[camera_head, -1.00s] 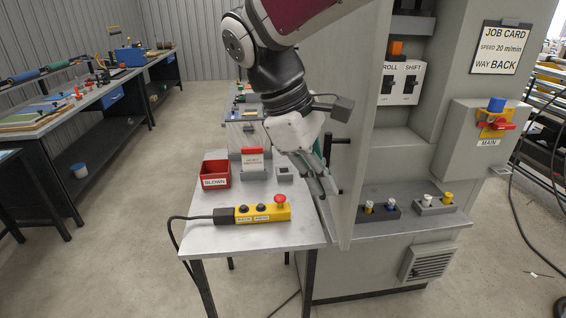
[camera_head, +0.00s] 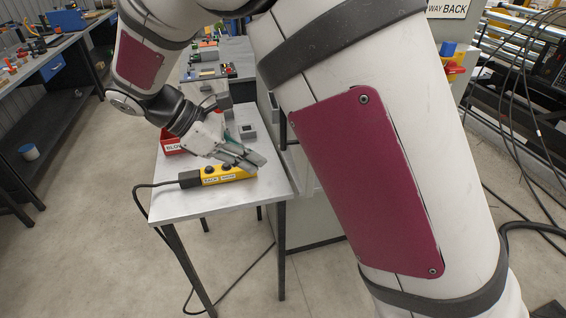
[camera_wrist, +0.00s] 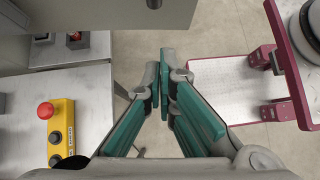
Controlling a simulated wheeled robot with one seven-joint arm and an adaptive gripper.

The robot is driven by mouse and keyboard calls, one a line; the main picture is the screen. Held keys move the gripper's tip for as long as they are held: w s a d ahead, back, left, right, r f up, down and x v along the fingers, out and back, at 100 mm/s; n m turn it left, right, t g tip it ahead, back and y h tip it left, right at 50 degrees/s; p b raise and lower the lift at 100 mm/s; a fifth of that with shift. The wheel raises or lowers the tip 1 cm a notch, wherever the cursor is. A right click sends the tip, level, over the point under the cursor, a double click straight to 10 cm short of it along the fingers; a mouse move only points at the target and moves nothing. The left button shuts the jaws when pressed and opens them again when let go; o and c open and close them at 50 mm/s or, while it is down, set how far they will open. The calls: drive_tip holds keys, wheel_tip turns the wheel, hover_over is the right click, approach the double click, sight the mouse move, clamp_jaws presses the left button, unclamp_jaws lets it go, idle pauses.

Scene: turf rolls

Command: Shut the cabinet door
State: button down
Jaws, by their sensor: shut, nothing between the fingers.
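My gripper (camera_head: 258,160) is shut and empty, low over the right edge of the small side table, pointing right. Its green-padded fingers meet in the wrist view (camera_wrist: 165,78), with bare floor beyond the tips. The door cannot be made out there. In the wrist view a flat grey panel (camera_wrist: 70,18) fills the upper left, probably the cabinet door, apart from the fingers. Its angle cannot be told.
Cables (camera_head: 508,110) hang at right. A workbench (camera_head: 75,50) stands far left.

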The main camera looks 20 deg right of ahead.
sight(301, 177)
drive_tip(key=shift+s+d+f+p, duration=0.15)
drive_tip(key=shift+d+f+p, duration=0.25)
drive_tip(key=shift+d, duration=0.7)
drive_tip(key=shift+s+d+f+p, duration=0.15)
drive_tip(key=shift+d+f, duration=0.35)
drive_tip(key=shift+d, duration=0.65)
drive_tip(key=shift+s+d+f+p, duration=0.1)
drive_tip(key=shift+d+f+p, duration=0.3)
drive_tip(key=shift+d, duration=0.7)
drive_tip(key=shift+d, duration=0.1)
